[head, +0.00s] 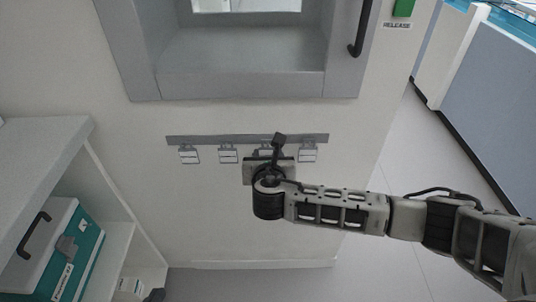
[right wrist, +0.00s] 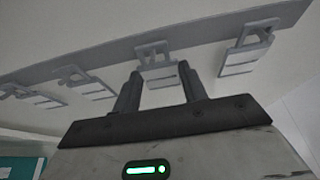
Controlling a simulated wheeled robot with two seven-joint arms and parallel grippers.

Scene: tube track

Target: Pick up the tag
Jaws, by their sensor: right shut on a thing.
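Several white tags in grey holders hang in a row from a grey rail (head: 248,138) on the wall, below a grey framed recess. The first tag (head: 189,155), the second tag (head: 228,154) and the rightmost tag (head: 308,153) show clearly in the head view. My right gripper (head: 274,152) covers most of the third tag from the left. In the right wrist view that third tag (right wrist: 158,70) sits between the two dark fingers of my right gripper (right wrist: 160,82), which is shut on it. The tag is still at the rail. My left gripper is not in view.
The grey recess (head: 240,85) with a black handle (head: 362,30) is above the rail. A green release button (head: 403,8) is at the upper right. A shelf with a teal and white case (head: 60,250) stands at the left. The floor at right is clear.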

